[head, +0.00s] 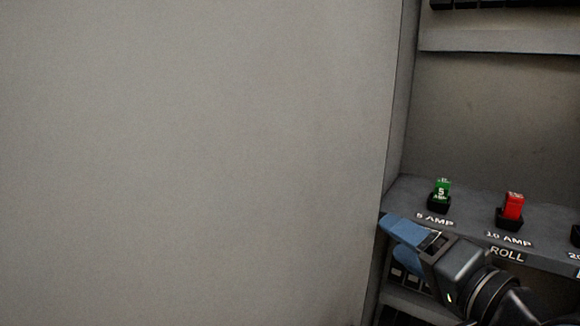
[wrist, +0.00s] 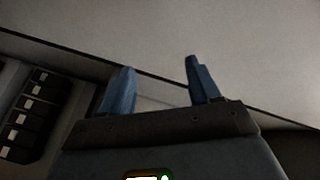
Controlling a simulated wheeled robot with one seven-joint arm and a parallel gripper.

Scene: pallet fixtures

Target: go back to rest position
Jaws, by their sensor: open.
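My gripper (wrist: 158,78) shows in the wrist view with its two blue fingers apart and nothing between them. In the head view my gripper (head: 392,233) is at the lower right, in front of the shelf and just below the 5 AMP label. Its fingers point left toward the grey wall panel. It holds nothing that I can see.
A green 5 AMP fuse (head: 442,188) and a red fuse (head: 513,205) stand in black holders on the shelf (head: 470,205). A large plain grey panel (head: 200,160) fills the left. A row of black slots (wrist: 25,118) shows in the wrist view.

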